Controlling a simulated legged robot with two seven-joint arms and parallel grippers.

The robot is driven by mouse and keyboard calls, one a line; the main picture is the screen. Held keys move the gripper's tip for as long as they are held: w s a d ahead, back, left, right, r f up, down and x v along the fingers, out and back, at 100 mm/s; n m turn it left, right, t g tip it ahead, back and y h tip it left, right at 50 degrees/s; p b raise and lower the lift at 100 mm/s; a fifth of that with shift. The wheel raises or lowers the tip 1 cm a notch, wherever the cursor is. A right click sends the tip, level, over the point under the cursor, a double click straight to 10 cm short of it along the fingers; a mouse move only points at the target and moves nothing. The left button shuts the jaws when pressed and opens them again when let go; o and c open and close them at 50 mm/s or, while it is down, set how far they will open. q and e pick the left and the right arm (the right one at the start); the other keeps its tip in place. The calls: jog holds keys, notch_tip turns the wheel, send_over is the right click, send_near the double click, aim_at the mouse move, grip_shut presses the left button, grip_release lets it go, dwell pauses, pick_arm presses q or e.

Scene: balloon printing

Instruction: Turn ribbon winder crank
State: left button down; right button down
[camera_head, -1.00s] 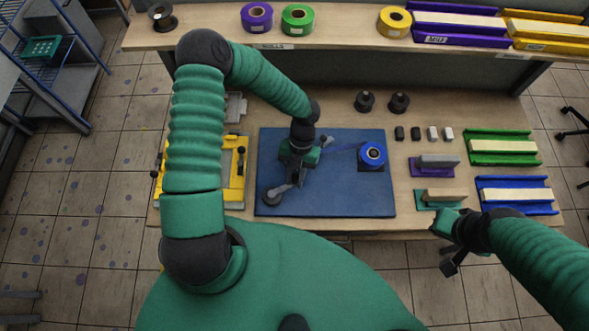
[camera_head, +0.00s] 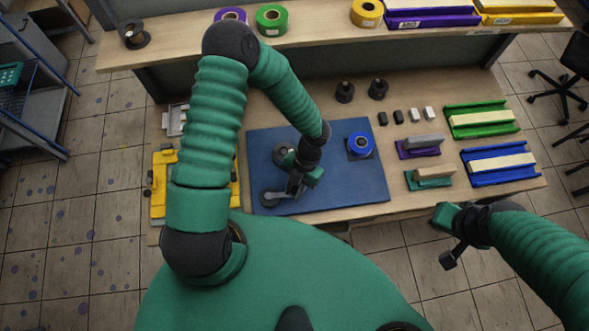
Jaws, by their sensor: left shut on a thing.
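The ribbon winder lies on the left part of the blue mat (camera_head: 345,190). Its grey round part (camera_head: 270,198) shows near the mat's front-left corner, and a dark disc (camera_head: 283,153) shows behind it. My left gripper (camera_head: 294,187) is low over the mat, shut on what appears to be the winder's crank handle, mostly hidden by the jaws. A blue ribbon spool (camera_head: 360,145) stands to its right. My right gripper (camera_head: 452,240) is off the table's front edge at the right, away from the winder; its jaw opening is unclear.
Green (camera_head: 482,128) and blue (camera_head: 500,176) holders with pale blocks stand at the right. Purple (camera_head: 418,155) and teal (camera_head: 428,186) stamps sit beside the mat. Two dark spools (camera_head: 345,92) stand behind it. A yellow frame (camera_head: 159,209) lies left. A raised shelf (camera_head: 330,28) crosses the back.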

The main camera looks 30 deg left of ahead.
pick_arm(q)
jog(key=shift+s+d, duration=0.15)
jog(key=c, duration=1.3)
grip_release()
jog(key=shift+o, duration=0.2)
jog(key=b+v, duration=0.2)
jog(key=v, duration=1.4)
jog(key=shift+w+r, duration=0.3)
jog(key=shift+w, duration=0.05)
